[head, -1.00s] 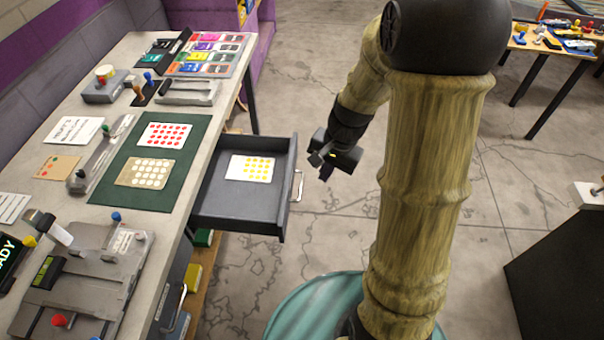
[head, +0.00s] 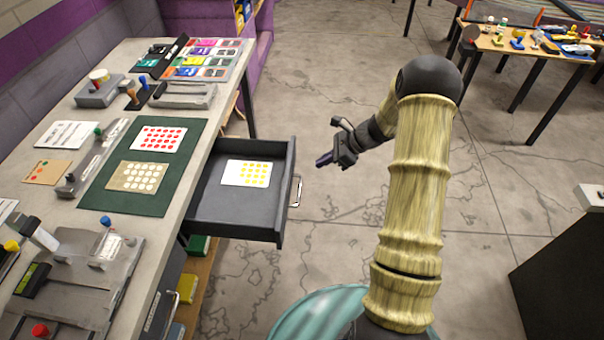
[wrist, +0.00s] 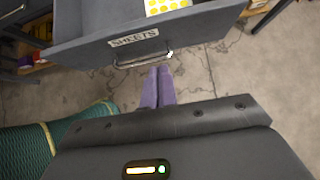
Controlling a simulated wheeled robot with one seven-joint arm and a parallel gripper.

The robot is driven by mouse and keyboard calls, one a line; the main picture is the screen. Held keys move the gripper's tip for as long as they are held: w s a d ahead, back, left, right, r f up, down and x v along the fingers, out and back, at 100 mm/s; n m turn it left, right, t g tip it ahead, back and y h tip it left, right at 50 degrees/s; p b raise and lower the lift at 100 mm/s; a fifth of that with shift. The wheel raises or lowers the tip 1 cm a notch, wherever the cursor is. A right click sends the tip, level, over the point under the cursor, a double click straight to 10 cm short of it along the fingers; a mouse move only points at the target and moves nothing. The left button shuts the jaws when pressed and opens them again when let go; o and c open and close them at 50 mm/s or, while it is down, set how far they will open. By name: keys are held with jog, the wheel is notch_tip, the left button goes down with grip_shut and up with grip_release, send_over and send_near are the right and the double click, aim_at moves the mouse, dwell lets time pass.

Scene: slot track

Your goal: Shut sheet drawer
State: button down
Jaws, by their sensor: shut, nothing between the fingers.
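The sheet drawer (head: 238,213) is pulled out from the workbench, with a sheet of yellow dots (head: 246,173) lying in it. Its front with a metal handle (head: 297,190) faces right in the head view. In the wrist view the drawer front (wrist: 200,30) carries a "SHEETS" label (wrist: 134,39) above the handle (wrist: 143,60). My gripper (head: 320,162) is shut and empty, to the right of the drawer front and apart from it in the head view. In the wrist view its purple fingers (wrist: 158,70) point at the drawer front, close by the handle.
The workbench holds a green mat (head: 183,194) with two dotted sheets, stamps and a grey press (head: 90,270). Below the drawer are shelves with coloured boxes (head: 187,289). A dark cabinet (head: 565,270) stands at the right. The floor right of the drawer is clear.

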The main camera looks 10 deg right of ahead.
aim_at(300, 179)
jog(key=x, duration=1)
jog(key=shift+p, duration=0.4)
